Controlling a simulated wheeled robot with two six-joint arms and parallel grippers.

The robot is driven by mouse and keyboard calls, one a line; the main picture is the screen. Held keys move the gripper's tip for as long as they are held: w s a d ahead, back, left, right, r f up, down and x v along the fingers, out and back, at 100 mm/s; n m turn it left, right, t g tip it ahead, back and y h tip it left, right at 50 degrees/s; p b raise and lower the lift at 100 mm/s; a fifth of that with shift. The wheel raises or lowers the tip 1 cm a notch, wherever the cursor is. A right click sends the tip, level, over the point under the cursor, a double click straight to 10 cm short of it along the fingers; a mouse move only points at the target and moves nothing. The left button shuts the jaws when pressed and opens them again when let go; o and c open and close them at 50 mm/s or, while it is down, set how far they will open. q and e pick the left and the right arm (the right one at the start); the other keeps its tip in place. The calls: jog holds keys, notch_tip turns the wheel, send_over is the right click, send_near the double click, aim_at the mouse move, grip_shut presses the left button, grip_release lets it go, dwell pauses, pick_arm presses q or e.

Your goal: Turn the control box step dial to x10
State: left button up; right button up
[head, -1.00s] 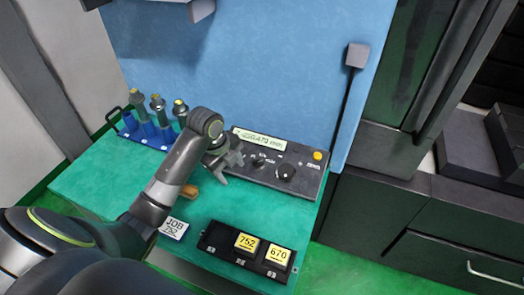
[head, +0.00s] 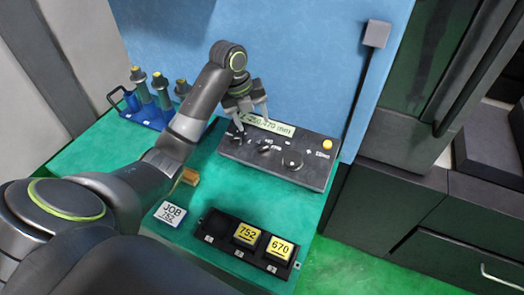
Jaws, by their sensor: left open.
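The control box (head: 312,176) is a dark panel at the back of the green table. It has a lit readout (head: 272,127), a large round dial (head: 292,161), smaller knobs including one left of the dial (head: 264,146), and a yellow button (head: 327,145). The labels are too small to read, so I cannot tell which setting a knob points to. My left gripper (head: 253,131) is open, fingers pointing down over the left part of the box. Its fingers partly cover the readout and the box's left end. I cannot tell whether they touch a knob. My right gripper is not in view.
A blue rack (head: 145,113) with several holders stands at the back left. A JOB 752 card (head: 171,213), a small wooden block (head: 190,177) and a black tray (head: 211,240) with yellow blocks 752 (head: 247,233) and 670 (head: 280,248) lie in front of the box.

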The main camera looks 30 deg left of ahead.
pick_arm(q)
jog(key=b, duration=0.6)
send_over(262, 147)
jog(key=s+a, duration=0.1)
notch_tip(262, 147, down, 6)
jog(key=shift+f, duration=0.25)
jog(key=x, duration=0.4)
jog(key=shift+f, duration=0.2)
jog(key=shift+w+d+f, duration=0.1)
jog(key=shift+d+f, duration=0.05)
jog(key=shift+f, duration=0.3)
jog(key=c, duration=1)
